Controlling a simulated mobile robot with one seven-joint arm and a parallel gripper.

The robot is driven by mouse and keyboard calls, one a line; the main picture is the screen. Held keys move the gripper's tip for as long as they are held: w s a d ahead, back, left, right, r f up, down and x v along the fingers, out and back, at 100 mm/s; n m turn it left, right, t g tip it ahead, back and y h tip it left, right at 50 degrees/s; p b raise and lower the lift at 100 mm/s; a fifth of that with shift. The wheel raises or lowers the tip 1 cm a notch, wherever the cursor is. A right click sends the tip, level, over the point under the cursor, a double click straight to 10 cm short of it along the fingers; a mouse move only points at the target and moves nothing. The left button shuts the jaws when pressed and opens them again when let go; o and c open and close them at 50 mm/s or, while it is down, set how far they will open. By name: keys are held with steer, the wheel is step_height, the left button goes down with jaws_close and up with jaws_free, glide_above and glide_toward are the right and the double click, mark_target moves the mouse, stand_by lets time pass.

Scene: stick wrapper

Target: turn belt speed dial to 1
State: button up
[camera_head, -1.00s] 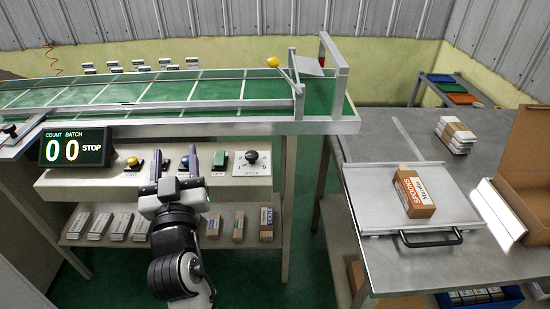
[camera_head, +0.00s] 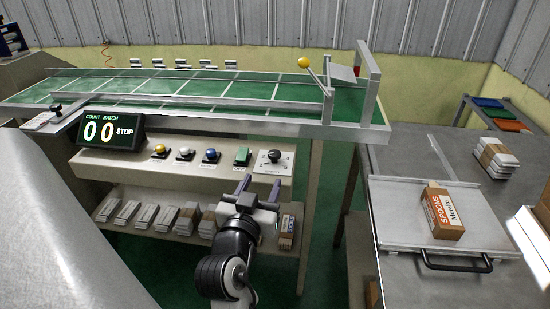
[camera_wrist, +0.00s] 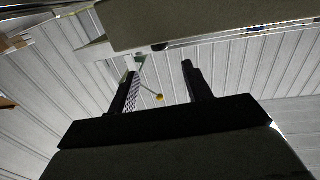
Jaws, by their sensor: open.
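The belt speed dial (camera_head: 274,156) is a black knob on a white plate with marks around it, at the right end of the control panel. Its setting is too small to read. My gripper (camera_head: 259,184) is open and empty in the head view, in front of the panel, below and a little left of the dial, apart from it. In the wrist view the two fingers (camera_wrist: 160,78) stand apart with nothing between them.
A green button (camera_head: 242,156) and several round buttons (camera_head: 184,153) sit left of the dial. The green belt (camera_head: 200,88) runs above the panel. Packs (camera_head: 160,216) lie on the shelf below. A steel table (camera_head: 405,275) stands right.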

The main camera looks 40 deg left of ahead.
mark_target(273, 158)
steer(key=shift+w+a+b, duration=0.2)
steer(key=shift+w+b, duration=0.15)
steer(key=shift+b, duration=0.15)
steer(key=p+x, duration=0.2)
steer(key=x, duration=0.9)
steer(key=shift+w+a+r, duration=0.1)
steer(key=c, duration=0.9)
steer(key=shift+y, duration=0.3)
